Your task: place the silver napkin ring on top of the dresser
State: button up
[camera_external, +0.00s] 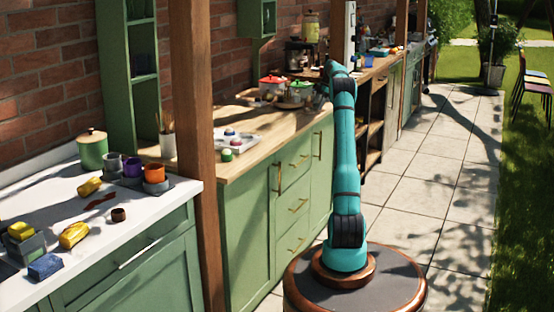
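My gripper (322,89) is at the far end of my raised teal arm, over the back part of a wooden-topped green cabinet (280,128), which may be the dresser. It is beside a green pot (299,91). The fingers are too small and partly hidden, so I cannot tell if they are open or hold anything. I cannot make out a silver napkin ring. A small brown ring-like piece (118,214) lies on the white counter at the left, but it does not look silver.
A red-lidded pot (272,86) stands near the gripper. A tray (236,143) with small coloured items is on the wooden top. A wooden post (194,130) rises between the white counter (150,215) and the cabinet. The paved path (420,180) on the right is clear.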

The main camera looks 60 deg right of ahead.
dwell(0.4)
jog(key=v, duration=1.2)
jog(key=shift+r, duration=0.2)
